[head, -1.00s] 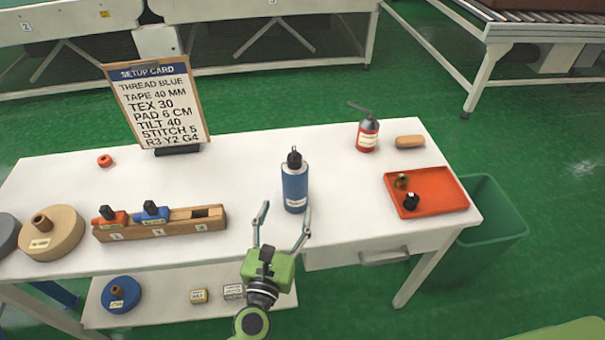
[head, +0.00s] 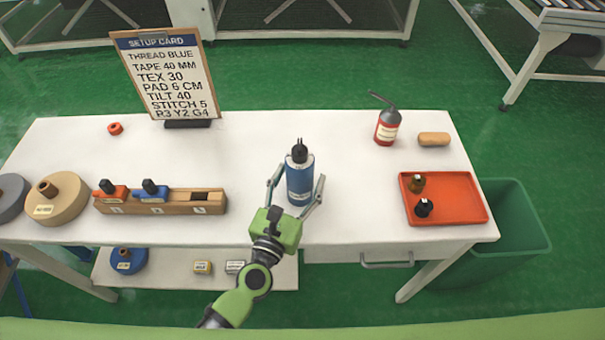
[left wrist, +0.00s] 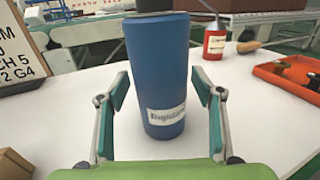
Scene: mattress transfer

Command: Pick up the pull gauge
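A blue cylinder with a black top (head: 300,182) stands upright on the white table. Its label in the left wrist view (left wrist: 158,75) seems to begin "Regist"; I see no thing clearly marked as a pull gauge. My left gripper (head: 296,190) is open, its two fingers on either side of the cylinder. In the left wrist view, narrow gaps show between the fingers and the cylinder. My right gripper is not in view.
A red tray (head: 455,205) holds two small items at right. A red oil can (head: 387,128) is behind right. A setup card (head: 165,75) stands at the back. The white table (head: 250,140) is clear behind the cylinder.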

